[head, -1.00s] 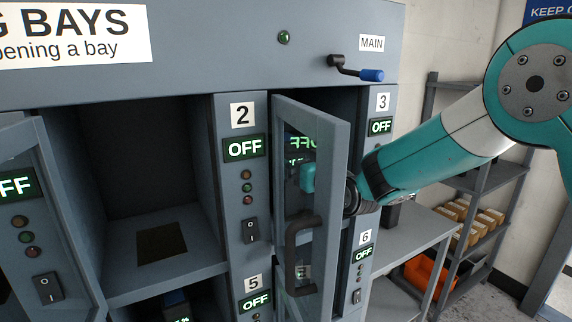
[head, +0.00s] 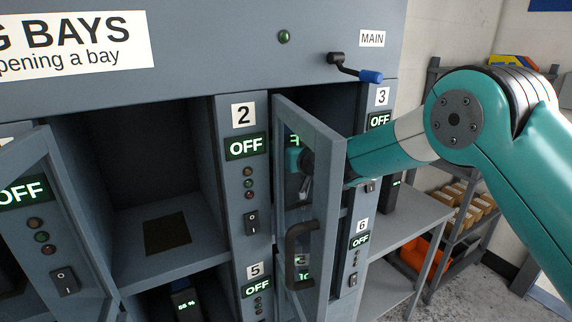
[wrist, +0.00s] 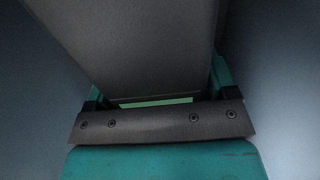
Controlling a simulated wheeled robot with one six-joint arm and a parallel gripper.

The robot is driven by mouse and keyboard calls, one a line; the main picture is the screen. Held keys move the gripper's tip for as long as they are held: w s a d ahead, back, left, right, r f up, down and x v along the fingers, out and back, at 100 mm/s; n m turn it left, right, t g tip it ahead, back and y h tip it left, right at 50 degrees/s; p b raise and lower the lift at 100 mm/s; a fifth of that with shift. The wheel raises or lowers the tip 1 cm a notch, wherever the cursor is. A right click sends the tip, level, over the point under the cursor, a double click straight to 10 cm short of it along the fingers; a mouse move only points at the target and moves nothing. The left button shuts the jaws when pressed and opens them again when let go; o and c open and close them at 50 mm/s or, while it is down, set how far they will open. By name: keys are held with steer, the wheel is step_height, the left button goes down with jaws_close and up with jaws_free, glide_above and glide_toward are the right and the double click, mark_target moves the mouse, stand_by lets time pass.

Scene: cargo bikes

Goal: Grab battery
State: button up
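My gripper (head: 298,162) is behind the glass of the open door of bay 3, with my arm reaching in from the right. In the wrist view my gripper's teal fingers (wrist: 156,88) stand at either side of a large dark grey block, which looks like a battery (wrist: 135,45). The block fills the gap between them, with a pale green strip (wrist: 155,102) at its near end. I cannot tell whether the fingers press on it. In the head view the door and my arm hide that battery.
The open bay 3 door (head: 332,200) with its dark handle stands close to my gripper. Bay 2 (head: 130,262) is open and empty. Another battery (head: 184,304) reading 55 % sits in the bay below. A grey side table (head: 415,222) and a shelf rack stand right.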

jaws_close()
steer(key=shift+r, duration=0.25)
